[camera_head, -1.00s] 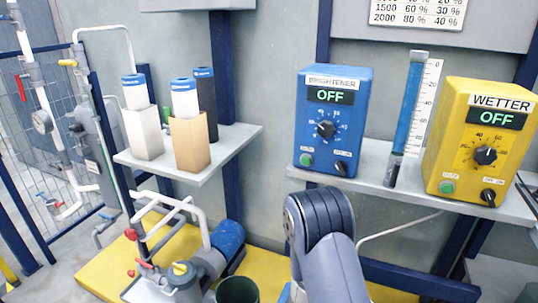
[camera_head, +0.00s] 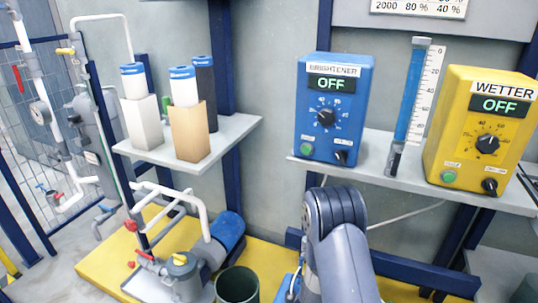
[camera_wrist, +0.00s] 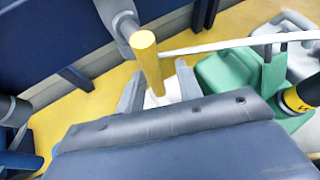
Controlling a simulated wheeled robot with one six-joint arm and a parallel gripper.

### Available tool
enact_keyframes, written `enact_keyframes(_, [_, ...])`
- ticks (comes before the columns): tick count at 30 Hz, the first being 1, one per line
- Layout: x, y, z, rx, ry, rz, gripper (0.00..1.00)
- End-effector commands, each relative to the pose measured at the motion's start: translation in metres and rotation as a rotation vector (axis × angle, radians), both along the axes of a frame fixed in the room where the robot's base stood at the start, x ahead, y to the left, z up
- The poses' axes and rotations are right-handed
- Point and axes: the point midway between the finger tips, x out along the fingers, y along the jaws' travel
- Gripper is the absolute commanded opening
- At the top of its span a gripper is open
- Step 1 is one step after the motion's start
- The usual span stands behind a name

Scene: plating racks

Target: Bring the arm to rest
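My gripper (camera_wrist: 159,82) shows in the wrist view, with its two grey fingers apart. A yellow cylinder (camera_wrist: 150,65) with a grey fitting lies in line with the gap between them. I see clear space on both sides of it, and cannot tell its depth relative to the fingertips. In the head view my bent arm rises at the bottom centre, below the shelf with the blue BRIGHTENER box (camera_head: 332,105). The gripper itself is hidden there.
The yellow WETTER box (camera_head: 478,130) and a blue gauge tube (camera_head: 408,95) share the right shelf (camera_head: 380,178). Filter cartridges stand on the left shelf (camera_head: 240,125). A blue pump (camera_head: 225,230) and dark green bucket (camera_head: 237,285) are low left. A green container (camera_wrist: 225,72) shows in the wrist view.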

Motion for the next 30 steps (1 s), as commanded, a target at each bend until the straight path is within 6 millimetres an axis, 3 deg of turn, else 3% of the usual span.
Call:
enact_keyframes(9, [-0.002, -0.005, 0.003, -0.124, 0.051, 0.000, 0.34])
enact_keyframes(22, [-0.003, -0.006, 0.004, -0.129, 0.053, -0.002, 0.34])
enact_keyframes(30, [-0.012, -0.010, 0.015, -0.110, 0.048, -0.029, 0.34])
